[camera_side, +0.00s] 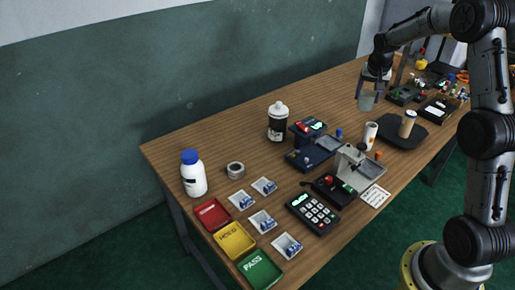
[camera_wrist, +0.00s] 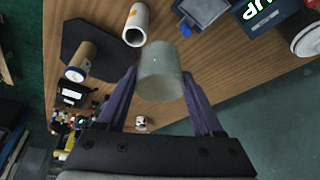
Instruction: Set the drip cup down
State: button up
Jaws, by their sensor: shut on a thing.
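The drip cup (camera_wrist: 161,76) is a grey-green, slightly see-through cup. My gripper (camera_wrist: 160,92) is shut on it, one dark finger on each side in the wrist view. In the side view my gripper (camera_side: 371,92) hangs over the far right part of the table, with the cup (camera_side: 366,101) at its fingertips. Whether the cup's base touches the table cannot be told from these views.
A black tray (camera_side: 393,136) carries a tan cylinder (camera_side: 407,124), with a white tube (camera_side: 370,135) beside it. Devices and small parts crowd the far right end. A black and white bottle (camera_side: 278,122) stands left of a blue-black device (camera_side: 313,157). Bare wood lies along the back edge.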

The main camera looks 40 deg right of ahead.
jog(key=w+a+n+t+y, duration=0.1)
jog(key=w+a+n, duration=0.2)
jog(key=a, duration=0.7)
jog(key=w+a+n+y, duration=0.1)
jog(key=w+a+n, duration=0.25)
jog(key=a, duration=0.65)
jog(key=w+a+n+t+y, duration=0.1)
jog(key=w+a+n, duration=0.2)
jog(key=a, duration=0.8)
jog(key=w+f, duration=0.4)
jog(key=f, duration=0.1)
jog(key=w+d+f, duration=0.1)
jog(key=w+f, duration=0.3)
jog(key=w, duration=0.1)
jog(key=w+f, duration=0.4)
jog(key=f, duration=0.1)
jog(key=shift+w+d+f, duration=0.25)
jog(key=shift+f, duration=0.05)
jog(key=shift+w+f, duration=0.1)
jog(key=shift+f, duration=1.5)
jog(key=shift+f, duration=0.1)
jog(key=o, duration=1.3)
